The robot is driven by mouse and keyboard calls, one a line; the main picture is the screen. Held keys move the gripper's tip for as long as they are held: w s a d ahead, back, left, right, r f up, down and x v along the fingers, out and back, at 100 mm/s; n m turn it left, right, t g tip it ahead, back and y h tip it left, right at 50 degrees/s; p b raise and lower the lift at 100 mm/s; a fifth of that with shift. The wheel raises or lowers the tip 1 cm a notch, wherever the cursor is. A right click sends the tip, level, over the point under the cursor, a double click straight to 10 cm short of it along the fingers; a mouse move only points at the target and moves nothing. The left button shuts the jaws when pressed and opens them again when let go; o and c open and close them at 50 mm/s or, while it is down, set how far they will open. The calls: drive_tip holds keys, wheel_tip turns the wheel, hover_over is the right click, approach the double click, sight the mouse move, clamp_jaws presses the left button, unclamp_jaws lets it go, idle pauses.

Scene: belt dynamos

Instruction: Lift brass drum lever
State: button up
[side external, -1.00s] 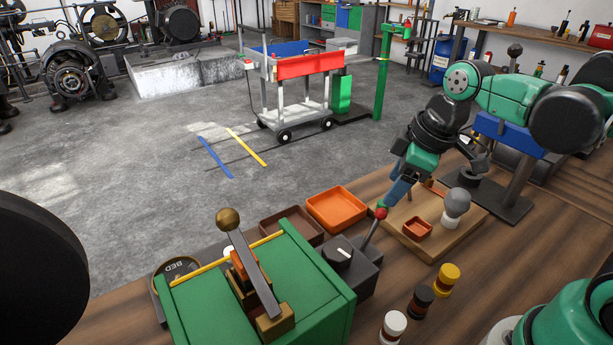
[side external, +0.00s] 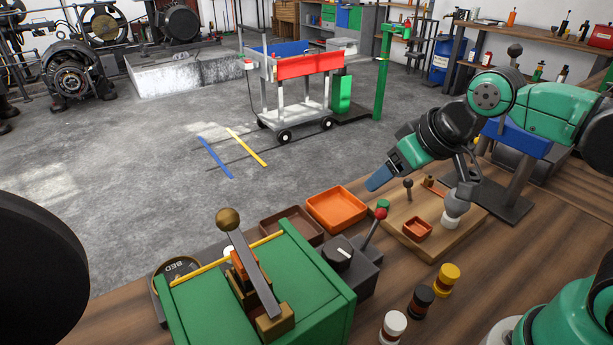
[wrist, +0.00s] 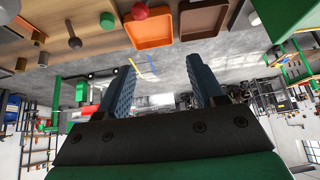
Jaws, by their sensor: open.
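The brass drum lever is a grey bar (side external: 253,273) with a brass ball knob (side external: 228,219) at its upper end and a brass block (side external: 276,324) at its foot. It stands tilted on the green box (side external: 312,272) in the side view; I cannot make it out in the wrist view. My gripper (side external: 372,184) is in the air, to the right of and beyond the lever, well apart from it. Its blue fingers point down-left. In the wrist view its two fingers (wrist: 165,75) are spread, with nothing between them.
A red-knobbed lever (side external: 376,228) rises from a dark box near my gripper. An orange tray (side external: 337,208) and a brown tray (side external: 291,225) lie between gripper and green box. A wooden board (side external: 447,243) carries pegs and a small red tray. Several small jars stand in front.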

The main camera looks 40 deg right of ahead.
drive_tip(key=w+a+r+n+g+y, duration=0.1)
drive_tip(key=w+a+r+g, duration=0.2)
drive_tip(key=a+r, duration=0.55)
drive_tip(key=r+n+g, duration=0.2)
drive_tip(key=g, duration=0.2)
hover_over(227, 209)
drive_tip(key=shift+w+d, duration=0.1)
drive_tip(key=shift+d, duration=0.25)
drive_tip(key=shift+a+f, duration=0.15)
drive_tip(key=shift+a, duration=0.05)
drive_tip(key=shift+a+f, duration=0.2)
drive_tip(key=shift+f, duration=2.5)
clamp_jaws()
